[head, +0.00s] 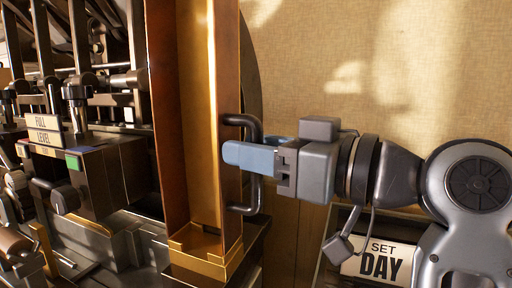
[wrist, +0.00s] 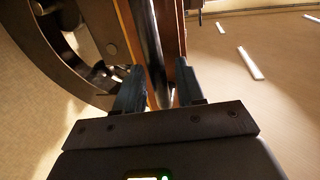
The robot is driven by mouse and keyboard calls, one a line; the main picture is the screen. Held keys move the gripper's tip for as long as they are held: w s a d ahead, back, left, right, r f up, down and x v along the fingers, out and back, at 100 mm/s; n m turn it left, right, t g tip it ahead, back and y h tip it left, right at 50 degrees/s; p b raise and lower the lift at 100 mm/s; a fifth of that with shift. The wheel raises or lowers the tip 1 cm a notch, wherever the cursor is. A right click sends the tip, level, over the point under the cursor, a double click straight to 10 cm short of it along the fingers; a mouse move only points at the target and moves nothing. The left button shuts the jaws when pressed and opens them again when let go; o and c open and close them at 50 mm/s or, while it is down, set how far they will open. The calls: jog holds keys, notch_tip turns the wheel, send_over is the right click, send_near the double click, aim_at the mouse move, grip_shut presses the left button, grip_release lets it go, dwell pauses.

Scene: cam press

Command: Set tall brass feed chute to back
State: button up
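The tall brass feed chute (head: 205,110) stands upright in the middle of the head view, an open channel with a brass lip at its foot. A dark bar handle (head: 240,209) is fixed to its right side. My gripper (head: 258,153) comes in level from the right at the handle's middle, its near blue finger covering part of the bar. In the wrist view, the fingers of my gripper (wrist: 160,92) stand apart on either side of the dark bar (wrist: 152,45). They look open around it, with some gap showing; contact is hard to make out.
Left of the chute is dense machinery with levers and a plate reading "FULL LEVEL" (head: 45,136). A "SET DAY" sign (head: 380,262) sits below my arm. A large dark wheel (wrist: 65,45) is close by on the left in the wrist view. The wall at right is bare.

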jog(key=shift+c, duration=0.4)
grip_shut()
jog(key=w+d+b, duration=0.1)
jog(key=w+d, duration=0.2)
jog(key=w, duration=0.5)
jog(key=shift+w+d+r, duration=0.15)
jog(key=shift+w, duration=0.25)
jog(key=shift+o, duration=0.4)
grip_release()
jog(key=shift+w, duration=0.1)
